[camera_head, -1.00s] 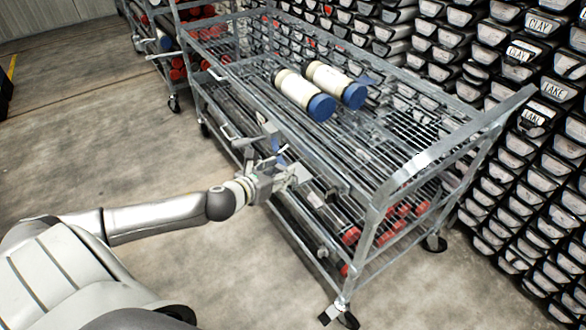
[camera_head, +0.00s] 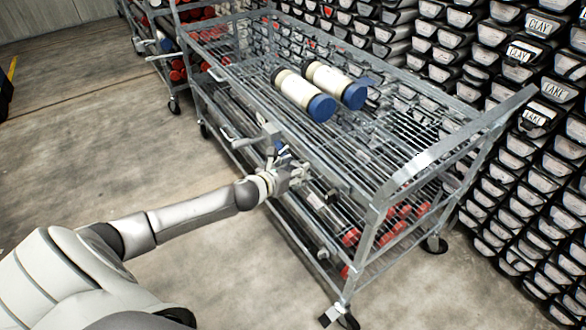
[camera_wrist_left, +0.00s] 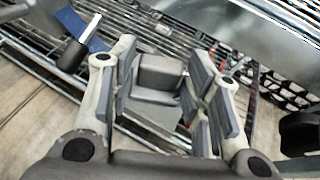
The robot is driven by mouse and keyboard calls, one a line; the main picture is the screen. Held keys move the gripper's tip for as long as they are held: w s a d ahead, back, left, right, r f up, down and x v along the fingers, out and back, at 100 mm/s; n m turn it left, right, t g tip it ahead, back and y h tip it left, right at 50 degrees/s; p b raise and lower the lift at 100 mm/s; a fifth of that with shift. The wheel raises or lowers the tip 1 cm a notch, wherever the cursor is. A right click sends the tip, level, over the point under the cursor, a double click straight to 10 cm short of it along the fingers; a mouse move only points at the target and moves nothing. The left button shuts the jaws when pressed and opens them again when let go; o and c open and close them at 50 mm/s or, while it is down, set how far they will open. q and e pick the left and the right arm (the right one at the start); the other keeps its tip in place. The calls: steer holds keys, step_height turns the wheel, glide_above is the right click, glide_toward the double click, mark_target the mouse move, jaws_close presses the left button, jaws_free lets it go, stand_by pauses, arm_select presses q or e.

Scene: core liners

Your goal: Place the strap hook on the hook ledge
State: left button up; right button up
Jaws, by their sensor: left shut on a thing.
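My left gripper (camera_head: 290,170) is at the near long side of the metal cart. It also shows in the left wrist view (camera_wrist_left: 168,90), with its fingers on either side of a grey blocky piece, which looks like the strap hook (camera_wrist_left: 158,72). The gripper is shut on it. In the head view the hook is small and mostly hidden by the fingers. A grey part with a blue patch (camera_head: 282,148) shows just above the gripper. I cannot clearly pick out the hook ledge, or tell whether the hook touches the cart. My right gripper is not in view.
The cart (camera_head: 420,165) has wire shelves. Two white tubes with blue caps (camera_head: 322,107) lie on top; red-ended tubes (camera_head: 350,237) lie below. Stacked labelled core trays (camera_head: 510,150) fill the wall behind. The concrete floor (camera_head: 90,160) at left is clear.

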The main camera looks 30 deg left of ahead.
arm_select(q)
steer(key=o, duration=1.1)
steer(key=shift+f, duration=0.1)
steer(key=v, duration=1.2)
steer(key=shift+r, duration=0.2)
